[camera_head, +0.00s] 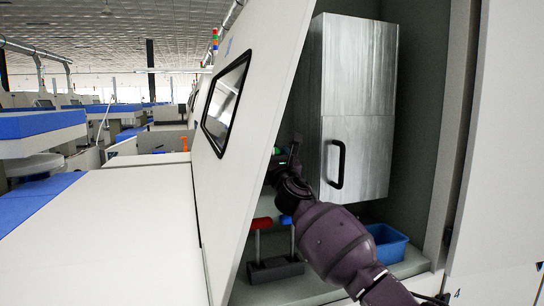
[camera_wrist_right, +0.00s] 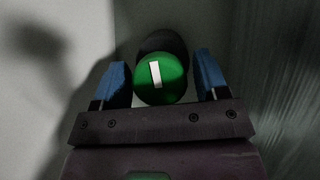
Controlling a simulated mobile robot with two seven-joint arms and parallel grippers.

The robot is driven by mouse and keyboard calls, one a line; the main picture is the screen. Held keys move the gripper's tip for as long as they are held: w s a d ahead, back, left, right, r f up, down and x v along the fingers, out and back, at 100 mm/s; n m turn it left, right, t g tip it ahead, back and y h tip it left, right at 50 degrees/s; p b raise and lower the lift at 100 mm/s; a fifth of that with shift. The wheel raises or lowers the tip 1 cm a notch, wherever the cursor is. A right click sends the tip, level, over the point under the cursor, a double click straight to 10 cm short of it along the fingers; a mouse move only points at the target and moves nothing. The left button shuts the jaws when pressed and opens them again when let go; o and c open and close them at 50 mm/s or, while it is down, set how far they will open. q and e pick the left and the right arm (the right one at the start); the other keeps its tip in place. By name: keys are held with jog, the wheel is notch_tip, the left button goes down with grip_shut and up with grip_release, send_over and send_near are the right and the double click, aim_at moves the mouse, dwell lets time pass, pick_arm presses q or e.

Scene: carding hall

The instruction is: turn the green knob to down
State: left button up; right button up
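The green knob (camera_wrist_right: 160,80) is round with a white bar mark that stands nearly upright in the right wrist view. My right gripper (camera_wrist_right: 162,76) has its two blue fingertips on either side of the knob. The fingers are apart, with a gap visible at the right finger; contact on the left is hard to tell. In the head view my right gripper (camera_head: 290,162) reaches into the open machine bay beside the slanted panel, and a small green patch shows near it. The knob is not clearly visible there. My left gripper is not in view.
A slanted white panel with a window (camera_head: 226,104) stands left of my right arm. A metal cabinet (camera_head: 358,95) with a black handle (camera_head: 337,165) is close on the right. Red-handled and blue-handled levers on a dark base (camera_head: 275,270) and a blue bin (camera_head: 387,250) sit below.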

jog(key=c, duration=0.7)
jog(key=shift+m, duration=0.5)
jog(key=m+h+b, duration=0.1)
jog(key=m+h, duration=0.1)
jog(key=m, duration=0.1)
jog(key=shift+m+t+h, duration=0.3)
jog(key=shift+m+h, duration=1.3)
jog(key=shift+m, duration=1.4)
jog(key=o, duration=0.9)
